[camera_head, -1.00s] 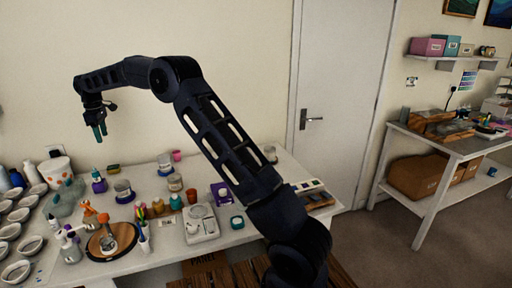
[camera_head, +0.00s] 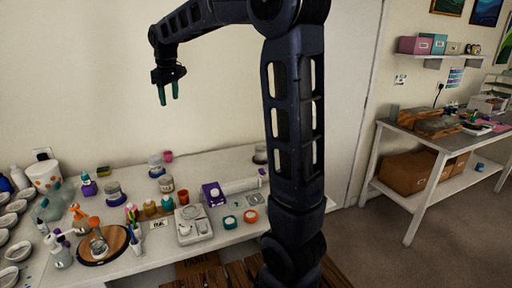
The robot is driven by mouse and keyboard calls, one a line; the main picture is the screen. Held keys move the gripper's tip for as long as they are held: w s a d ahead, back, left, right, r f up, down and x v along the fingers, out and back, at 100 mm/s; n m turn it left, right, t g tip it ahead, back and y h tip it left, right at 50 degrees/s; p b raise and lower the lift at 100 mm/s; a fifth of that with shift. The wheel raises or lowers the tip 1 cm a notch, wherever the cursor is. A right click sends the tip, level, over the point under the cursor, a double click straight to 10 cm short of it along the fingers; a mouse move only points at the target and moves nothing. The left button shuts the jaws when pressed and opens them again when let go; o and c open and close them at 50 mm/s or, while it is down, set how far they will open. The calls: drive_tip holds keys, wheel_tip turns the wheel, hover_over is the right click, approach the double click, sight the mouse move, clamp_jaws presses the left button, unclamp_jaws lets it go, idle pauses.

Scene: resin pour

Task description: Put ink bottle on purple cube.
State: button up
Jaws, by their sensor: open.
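The purple cube (camera_head: 213,194) sits on the white worktable, right of its middle, with a pale patch on its top. A small purple bottle with a teal top (camera_head: 89,185) stands upright near the back left of the table. It looks like the ink bottle, but it is too small to be sure. My gripper (camera_head: 168,95) hangs high above the back of the table with its green fingers pointing down. It is open and empty, apart from both things.
A grey scale-like device (camera_head: 193,226) sits left of the purple cube. A teal roll (camera_head: 230,222) and an orange roll (camera_head: 250,216) lie in front of it. Jars, a cup of pens (camera_head: 133,218) and a round wooden board (camera_head: 104,246) crowd the left and middle.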

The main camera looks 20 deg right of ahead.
drive_tip(key=s+d+f+m+t, duration=0.1)
drive_tip(key=s+d+m, duration=0.3)
drive_tip(key=s+d, duration=1)
drive_tip(key=s+d+f+m, duration=0.2)
drive_tip(key=s+d+f, duration=0.1)
drive_tip(key=s, duration=0.6)
drive_tip(key=s+d+f+m+t, duration=0.1)
drive_tip(key=s+d+f+m, duration=0.2)
drive_tip(key=s+f, duration=0.3)
drive_tip(key=shift+s+d+f, duration=0.3)
drive_tip(key=shift+s+d, duration=0.4)
drive_tip(key=shift+s, duration=0.65)
